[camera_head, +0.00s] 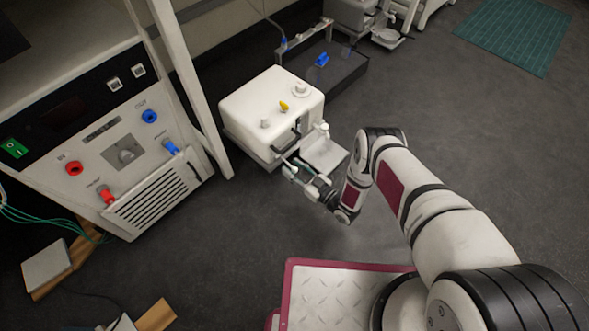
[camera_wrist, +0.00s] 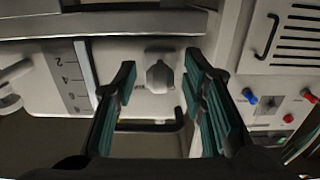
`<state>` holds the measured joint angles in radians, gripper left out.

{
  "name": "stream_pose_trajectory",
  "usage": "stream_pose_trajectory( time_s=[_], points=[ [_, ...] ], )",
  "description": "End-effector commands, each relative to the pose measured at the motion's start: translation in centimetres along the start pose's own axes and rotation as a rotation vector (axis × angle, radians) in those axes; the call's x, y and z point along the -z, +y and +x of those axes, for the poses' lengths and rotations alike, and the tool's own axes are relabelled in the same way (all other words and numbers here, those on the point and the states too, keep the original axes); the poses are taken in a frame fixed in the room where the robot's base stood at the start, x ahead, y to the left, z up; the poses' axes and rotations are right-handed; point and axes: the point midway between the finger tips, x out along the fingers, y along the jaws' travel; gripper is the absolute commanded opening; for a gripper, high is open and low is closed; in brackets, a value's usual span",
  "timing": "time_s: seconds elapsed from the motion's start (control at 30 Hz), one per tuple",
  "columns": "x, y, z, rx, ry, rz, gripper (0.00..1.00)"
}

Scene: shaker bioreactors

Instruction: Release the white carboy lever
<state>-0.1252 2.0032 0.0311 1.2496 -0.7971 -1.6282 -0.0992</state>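The white carboy (camera_head: 250,108) stands on the floor in the head view, with knobs and a small yellow part on top. Its front fills much of the wrist view, with a graduated strip (camera_wrist: 68,78) at left. A black bent bar, apparently the lever (camera_wrist: 148,127), runs across below a grey knob (camera_wrist: 159,77). My gripper (camera_head: 293,171) is at the carboy's front side, fingers apart. In the wrist view the teal-padded fingers (camera_wrist: 160,65) stand either side of the knob, with nothing visibly held. I cannot tell whether they touch the carboy or bar.
A dark tray (camera_head: 330,72) with a blue part lies behind the carboy. A green mat (camera_head: 513,35) lies far right. Floor right of my arm is clear.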

Motion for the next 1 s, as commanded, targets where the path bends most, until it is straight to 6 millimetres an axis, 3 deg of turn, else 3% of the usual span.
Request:
stream_pose_trajectory(
  time_s=[0.1,0.27,0.67,1.0],
  points=[
    [0.0,0.0,0.0,0.0,0.0,0.0,0.36],
    [0.0,0.0,0.0,0.0,0.0,0.0,0.0],
    [0.4,0.1,0.0,0.0,-0.025,-0.001,0.0],
    [2.1,0.1,0.0,0.001,-0.219,-0.001,0.0]
  ],
)
